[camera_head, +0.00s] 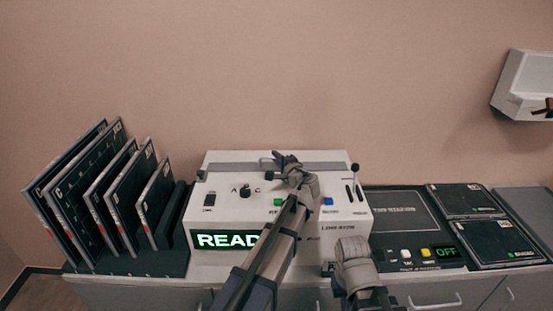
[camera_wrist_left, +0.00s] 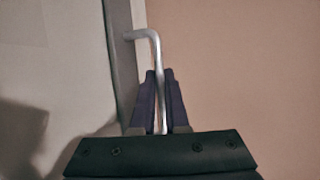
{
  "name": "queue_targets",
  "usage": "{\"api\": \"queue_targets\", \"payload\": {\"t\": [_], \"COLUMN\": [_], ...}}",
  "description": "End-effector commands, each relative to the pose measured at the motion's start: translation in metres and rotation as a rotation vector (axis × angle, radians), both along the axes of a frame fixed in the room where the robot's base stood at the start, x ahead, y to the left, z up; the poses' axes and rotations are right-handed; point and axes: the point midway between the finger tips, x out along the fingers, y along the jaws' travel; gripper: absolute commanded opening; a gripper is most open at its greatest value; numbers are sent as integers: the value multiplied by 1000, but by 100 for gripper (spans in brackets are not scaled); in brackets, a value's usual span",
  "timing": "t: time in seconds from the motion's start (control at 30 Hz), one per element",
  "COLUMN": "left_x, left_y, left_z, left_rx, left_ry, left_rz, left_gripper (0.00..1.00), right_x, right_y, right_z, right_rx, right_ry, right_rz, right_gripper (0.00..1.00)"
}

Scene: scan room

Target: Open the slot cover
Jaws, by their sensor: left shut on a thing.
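The white scanner machine (camera_head: 222,217) stands on the counter, its screen lit with letters starting "READ". The slot cover (camera_head: 228,168) is a grey strip across the machine's top; it shows as a dark grey edge in the left wrist view (camera_wrist_left: 119,50). A bent metal handle (camera_wrist_left: 157,58) stands out from it. My left gripper (camera_head: 279,158) is at the cover, its fingers (camera_wrist_left: 160,100) shut on the handle. My right arm's grey wrist shows low in front of the machine; its fingertips cannot be made out.
Dark upright plates (camera_head: 125,205) stand in a rack at the left. A dark control panel (camera_head: 402,215) reading "OFF" and two flat dark cassettes (camera_head: 497,240) lie at the right. A white wall unit (camera_head: 525,85) hangs at the upper right.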

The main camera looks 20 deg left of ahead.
Motion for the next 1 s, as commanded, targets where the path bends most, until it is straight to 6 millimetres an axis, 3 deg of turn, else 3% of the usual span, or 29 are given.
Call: {"api": "queue_targets", "payload": {"t": [0.37, 0.63, 0.67, 0.77, 1.0], "left_x": [65, 64, 64, 63, 63], "left_y": [18, 19, 19, 19, 18], "left_z": [0, 0, 0, 0, 0], "left_rx": [0, -1, -1, 0, 0], "left_ry": [-1, -1, -1, 0, 0], "left_rz": [2, 1, 1, 1, 0], "left_gripper": [0, 0, 13, 25, 25], "right_x": [0, 0, 0, 0, 0], "right_y": [0, 0, 0, 0, 0], "right_z": [0, 0, 0, 0, 0], "right_rx": [0, 0, 0, 0, 0], "right_ry": [0, 0, 0, 0, 0], "right_rz": [0, 0, 0, 0, 0], "right_gripper": [0, 0, 0, 0, 0]}}
